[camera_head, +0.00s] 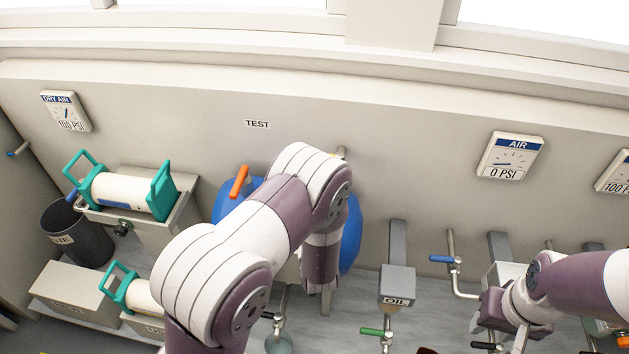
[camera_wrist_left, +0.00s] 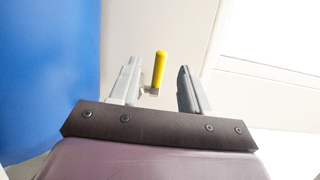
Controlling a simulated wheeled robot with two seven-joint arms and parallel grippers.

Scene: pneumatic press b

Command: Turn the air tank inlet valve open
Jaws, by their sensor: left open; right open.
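A blue tank (camera_head: 351,236) stands against the wall, partly hidden behind my left arm. A valve with an orange handle (camera_head: 239,182) sits above its left side. My left gripper is hidden in the head view, where the forearm hangs down in front of the tank. In the left wrist view my left gripper (camera_wrist_left: 158,66) is open. A small yellow handle (camera_wrist_left: 159,69) shows upright between its fingers, and I cannot tell whether they touch it. The blue tank (camera_wrist_left: 45,70) fills the left of that view. My right gripper (camera_head: 497,322) is at the lower right, near a grey post.
An AIR gauge (camera_head: 510,157) reading 0 PSI hangs on the wall at right. A blue-handled valve (camera_head: 442,259), a green-handled valve (camera_head: 372,331) and an OIL box (camera_head: 397,285) stand between my arms. A dark bin (camera_head: 82,235) and teal-handled canisters (camera_head: 125,192) are at left.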

